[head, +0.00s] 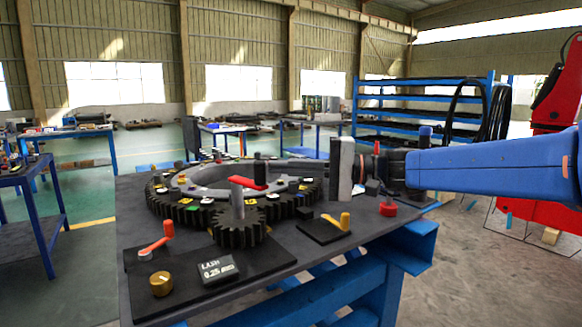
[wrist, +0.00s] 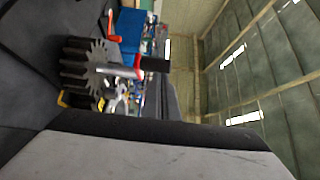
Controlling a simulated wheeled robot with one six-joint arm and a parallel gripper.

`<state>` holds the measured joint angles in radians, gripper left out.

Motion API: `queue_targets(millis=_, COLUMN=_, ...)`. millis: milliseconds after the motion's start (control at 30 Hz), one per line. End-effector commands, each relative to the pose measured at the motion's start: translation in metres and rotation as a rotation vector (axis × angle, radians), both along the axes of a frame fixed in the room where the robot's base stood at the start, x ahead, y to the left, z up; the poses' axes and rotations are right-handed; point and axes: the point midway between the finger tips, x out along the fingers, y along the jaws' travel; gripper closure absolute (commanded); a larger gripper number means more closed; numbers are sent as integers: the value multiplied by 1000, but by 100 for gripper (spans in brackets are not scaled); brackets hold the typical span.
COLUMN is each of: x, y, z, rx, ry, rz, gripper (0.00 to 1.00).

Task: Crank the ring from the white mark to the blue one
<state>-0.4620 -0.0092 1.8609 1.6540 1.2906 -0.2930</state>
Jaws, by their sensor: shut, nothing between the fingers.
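The dark toothed ring (head: 175,208) lies flat on the bench, with several small coloured marks on top; they are too small to tell the white and blue ones surely. A small pinion gear (head: 238,235) stands at its front edge and shows in the wrist view (wrist: 85,68). From its grey post a red crank arm (head: 247,184) reaches to an upright black handle (head: 260,168), also in the wrist view (wrist: 155,63). My gripper (head: 285,166) comes from the right with its fingers shut and empty. Its tips are close to the handle; touching or apart I cannot tell.
The bench top (head: 290,250) also carries an orange-red lever (head: 157,243), a brass knob (head: 161,284), a LASH 0.25 mm block (head: 218,269), a yellow lever (head: 345,221) and a red button (head: 388,209). A blue shelf rack (head: 420,110) stands behind.

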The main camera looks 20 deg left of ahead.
Motion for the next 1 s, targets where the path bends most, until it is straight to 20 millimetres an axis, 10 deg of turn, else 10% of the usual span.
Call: queue_targets(millis=1000, x=-33, y=7, z=0, rx=0, ry=1, rz=1, gripper=100)
